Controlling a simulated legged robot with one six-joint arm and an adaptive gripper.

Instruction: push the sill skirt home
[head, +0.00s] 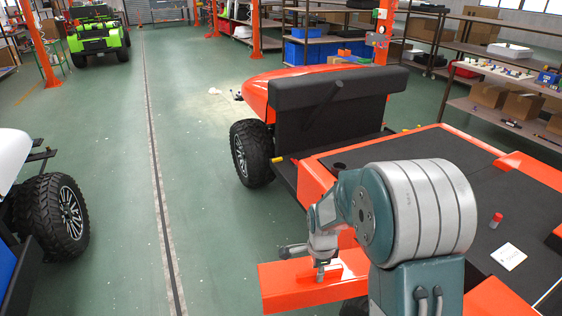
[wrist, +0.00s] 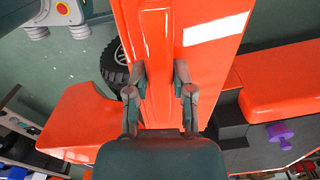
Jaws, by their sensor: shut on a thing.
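The orange sill skirt (head: 285,290) is a long glossy panel with a raised grip rib, low beside the orange-and-black cart (head: 330,170) in the head view. My gripper (head: 320,268) reaches down onto it from above. In the wrist view, my gripper (wrist: 160,78) has one finger on each side of the rib and is shut on the sill skirt (wrist: 205,60). My arm hides the skirt's right end and much of the cart's near side in the head view. I cannot tell whether the skirt touches the cart body.
The cart's wheel (head: 252,153) and black seat (head: 335,105) stand beyond the skirt. A red-capped item (head: 496,219) and a white card (head: 508,256) lie on the cart's deck. Another cart's wheel (head: 62,215) is at left. Green floor between them is clear.

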